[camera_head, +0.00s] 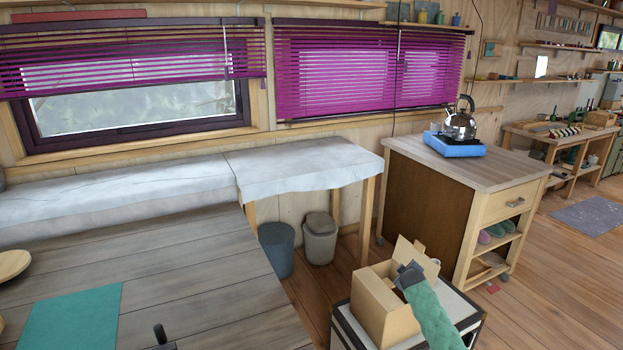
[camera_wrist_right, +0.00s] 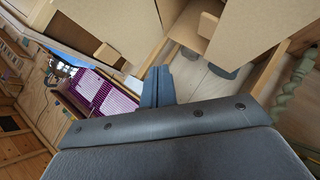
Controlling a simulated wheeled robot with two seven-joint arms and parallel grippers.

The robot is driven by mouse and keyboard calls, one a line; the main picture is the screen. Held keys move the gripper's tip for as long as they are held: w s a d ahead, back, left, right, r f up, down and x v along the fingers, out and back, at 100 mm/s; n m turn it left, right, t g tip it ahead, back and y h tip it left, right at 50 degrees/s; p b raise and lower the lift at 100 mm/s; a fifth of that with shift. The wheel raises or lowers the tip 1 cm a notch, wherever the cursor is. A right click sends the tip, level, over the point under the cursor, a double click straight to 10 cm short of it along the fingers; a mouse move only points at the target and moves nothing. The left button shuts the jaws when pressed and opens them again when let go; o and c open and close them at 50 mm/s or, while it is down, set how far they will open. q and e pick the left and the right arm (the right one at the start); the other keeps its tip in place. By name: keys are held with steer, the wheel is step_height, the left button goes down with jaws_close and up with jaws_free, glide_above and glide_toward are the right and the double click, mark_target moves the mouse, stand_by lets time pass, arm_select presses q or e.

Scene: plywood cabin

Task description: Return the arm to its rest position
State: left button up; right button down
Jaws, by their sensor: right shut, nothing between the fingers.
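My right gripper (camera_wrist_right: 157,87) shows in the right wrist view, its two blue-grey fingers together with nothing between them. Tan cardboard panels of an open box (camera_wrist_right: 255,25) fill the top of that view, close to the fingers. In the head view the cardboard box (camera_head: 382,312) stands with a flap up at the lower right. My left gripper does not show.
The box stands on a black-and-white chest (camera_head: 350,328). A grey plank table (camera_head: 190,285) with a teal mat (camera_head: 70,320) fills the lower left. Two bins (camera_head: 276,250) stand under the bench.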

steer(key=s+a+r+m+g, duration=0.1)
steer(key=s+a+r+m, duration=0.25)
steer(key=a, duration=0.25)
steer(key=s+a+f+m+g+y, duration=0.1)
steer(key=s+a+f+g, duration=0.1)
steer(key=s+a+f, duration=0.6)
steer(key=s+a+f+m+g+y, duration=0.1)
steer(key=s+a+f+y, duration=0.15)
steer(key=s+f, duration=0.8)
steer(key=s+a+f+g, duration=0.2)
steer(key=s+f, duration=0.5)
steer(key=s, duration=0.9)
steer(key=s+a+f+g, duration=0.2)
steer(key=s+f, duration=0.6)
steer(key=s, duration=0.9)
steer(key=s+a+f+g, duration=0.2)
steer(key=s+a+f, duration=0.3)
steer(key=s, duration=1.1)
step_height(320, 180, down, 3)
steer(key=shift+s+a+f, duration=0.2)
steer(key=shift+s+a, duration=0.05)
steer(key=shift+a, duration=0.05)
steer(key=shift+y, duration=0.25)
